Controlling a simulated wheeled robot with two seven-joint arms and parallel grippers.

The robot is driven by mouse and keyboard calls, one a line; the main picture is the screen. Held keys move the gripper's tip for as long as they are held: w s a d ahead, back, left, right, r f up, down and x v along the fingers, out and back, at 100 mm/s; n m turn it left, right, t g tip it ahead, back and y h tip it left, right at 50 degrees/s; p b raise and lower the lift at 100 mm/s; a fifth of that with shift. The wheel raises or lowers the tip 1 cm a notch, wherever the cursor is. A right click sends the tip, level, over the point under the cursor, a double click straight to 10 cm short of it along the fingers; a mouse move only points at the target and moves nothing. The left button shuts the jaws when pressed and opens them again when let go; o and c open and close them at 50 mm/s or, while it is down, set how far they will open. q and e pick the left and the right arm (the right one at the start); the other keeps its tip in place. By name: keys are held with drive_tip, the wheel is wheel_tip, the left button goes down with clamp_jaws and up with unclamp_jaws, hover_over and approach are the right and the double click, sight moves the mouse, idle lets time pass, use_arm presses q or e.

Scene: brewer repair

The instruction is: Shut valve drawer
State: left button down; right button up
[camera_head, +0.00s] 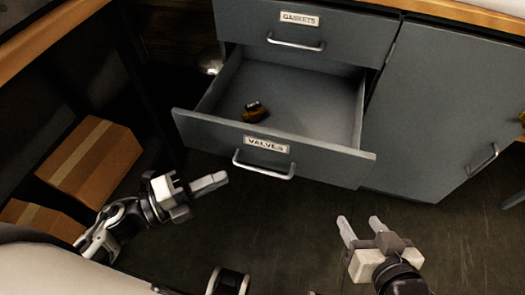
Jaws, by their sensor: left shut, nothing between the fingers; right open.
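The valve drawer (315,161), a grey drawer labelled VALVES, is pulled open below the closed GASKETS drawer (340,27). Its silver bar handle (263,170) is on the front panel, and no gripper touches it. A small brown and black part (255,113) lies inside on the drawer floor. My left gripper (222,180) is shut and empty, to the left of the handle and seen over the floor in front of the drawer. My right gripper (360,222) is open and empty, below and to the right of the drawer front.
A grey cabinet door (445,110) with a bar handle (484,160) is to the right of the drawers. Cardboard boxes (90,160) sit at the left, beside a dark table leg. The dark floor (280,225) in front of the drawer is clear.

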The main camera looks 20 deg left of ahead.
sight(280, 139)
use_arm(q)
drive_tip(key=x, duration=0.4)
drive_tip(key=w+a+x, duration=0.1)
drive_tip(key=x, duration=0.6)
drive_tip(key=shift+w+r, duration=0.1)
drive_tip(key=shift+w, duration=0.95)
